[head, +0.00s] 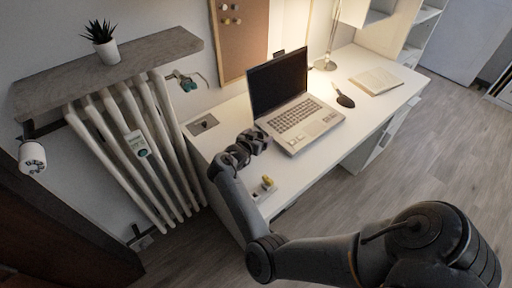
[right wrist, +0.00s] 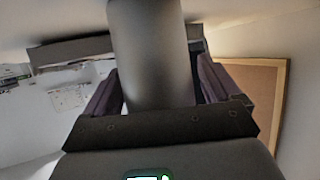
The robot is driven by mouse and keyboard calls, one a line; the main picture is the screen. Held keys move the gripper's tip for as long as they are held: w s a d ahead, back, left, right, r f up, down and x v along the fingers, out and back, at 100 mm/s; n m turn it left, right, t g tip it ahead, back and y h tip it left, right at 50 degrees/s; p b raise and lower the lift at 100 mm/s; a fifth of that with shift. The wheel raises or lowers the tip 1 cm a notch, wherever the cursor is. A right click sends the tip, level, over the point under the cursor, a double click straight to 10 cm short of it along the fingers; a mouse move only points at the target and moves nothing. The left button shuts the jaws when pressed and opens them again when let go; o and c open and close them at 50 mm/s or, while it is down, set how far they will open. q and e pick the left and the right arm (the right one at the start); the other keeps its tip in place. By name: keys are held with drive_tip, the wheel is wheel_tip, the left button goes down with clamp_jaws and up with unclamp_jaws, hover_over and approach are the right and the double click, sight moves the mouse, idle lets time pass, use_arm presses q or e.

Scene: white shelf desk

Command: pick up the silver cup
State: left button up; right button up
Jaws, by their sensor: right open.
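The silver cup (right wrist: 148,45) shows in the right wrist view as a smooth grey cylinder between the two fingers of my right gripper (right wrist: 155,80). The jaws are open, with one finger on each side of it; whether either finger touches it I cannot tell. In the head view my right gripper (head: 257,141) is low over the left part of the white desk, just left of the laptop. I cannot make out the cup there; the gripper seems to hide it. My left gripper is not in view.
An open laptop (head: 297,113) stands on the desk (head: 350,118) close to the right of my gripper. A small yellow item (head: 267,181) sits near the front edge. A dark mouse (head: 344,100), an open book (head: 377,80) and a lamp (head: 326,63) are farther right. A radiator (head: 118,135) is left.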

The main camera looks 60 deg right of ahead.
drive_tip(key=shift+d, duration=0.15)
drive_tip(key=shift+c, duration=1.2)
drive_tip(key=c, duration=0.9)
drive_tip(key=shift+o, duration=0.2)
